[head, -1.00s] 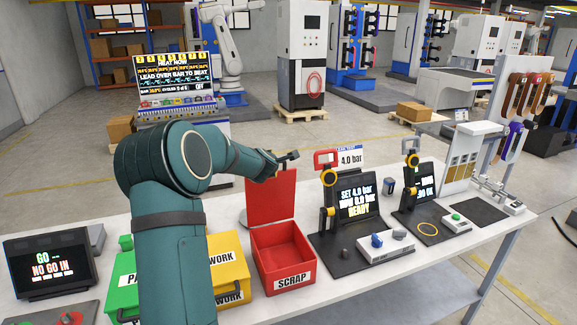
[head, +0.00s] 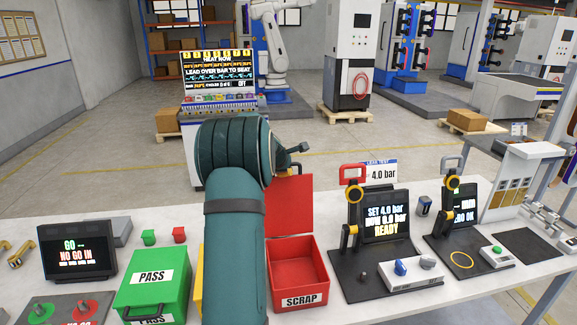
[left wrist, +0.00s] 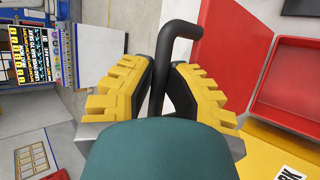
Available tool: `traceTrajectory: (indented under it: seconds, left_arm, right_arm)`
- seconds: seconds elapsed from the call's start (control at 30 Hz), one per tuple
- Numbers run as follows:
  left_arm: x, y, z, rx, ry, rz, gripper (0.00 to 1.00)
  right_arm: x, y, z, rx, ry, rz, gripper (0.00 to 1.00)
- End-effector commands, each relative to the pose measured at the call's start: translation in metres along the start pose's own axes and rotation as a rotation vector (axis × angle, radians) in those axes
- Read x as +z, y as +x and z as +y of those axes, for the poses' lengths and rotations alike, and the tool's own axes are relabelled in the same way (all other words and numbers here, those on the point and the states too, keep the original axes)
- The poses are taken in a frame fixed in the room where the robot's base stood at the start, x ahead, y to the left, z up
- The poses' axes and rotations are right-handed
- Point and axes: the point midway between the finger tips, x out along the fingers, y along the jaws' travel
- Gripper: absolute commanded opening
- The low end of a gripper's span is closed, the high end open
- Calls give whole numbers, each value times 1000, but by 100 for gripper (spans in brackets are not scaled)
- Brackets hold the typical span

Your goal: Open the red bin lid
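The red bin (head: 298,270), labelled SCRAP, stands on the table with its inside showing empty. Its red lid (head: 290,205) stands raised, roughly upright, at the bin's back edge; part is hidden behind my left arm. My left gripper (head: 293,151) is at the top of the lid, small in the head view. In the left wrist view the black lid handle (left wrist: 176,45) runs between the yellow fingers (left wrist: 160,90), with gaps beside it, so the fingers look open around it. The lid (left wrist: 230,50) and bin (left wrist: 290,85) show at right there. My right gripper is out of view.
The green PASS bin (head: 155,285) is shut at left. A yellow bin (head: 197,285) is mostly hidden by my left arm. A pressure test station (head: 385,215) stands close on the right. A dark display (head: 75,250) stands at the far left.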

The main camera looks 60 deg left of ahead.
Motion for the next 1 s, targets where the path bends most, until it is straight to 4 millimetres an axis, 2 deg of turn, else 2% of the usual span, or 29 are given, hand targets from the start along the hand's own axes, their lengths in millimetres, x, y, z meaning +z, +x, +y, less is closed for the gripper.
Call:
traceTrajectory:
  seconds: [0.67, 0.83, 1.0]
  left_arm:
    - [-1, -1, -3, -6, 0, 2, 34]
    - [-1, -20, -2, -3, 1, 1, 34]
    - [1, -55, 0, 2, 1, -2, 34]
  right_arm:
    - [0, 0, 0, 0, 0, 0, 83]
    - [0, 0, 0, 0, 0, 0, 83]
    - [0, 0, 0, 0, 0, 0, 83]
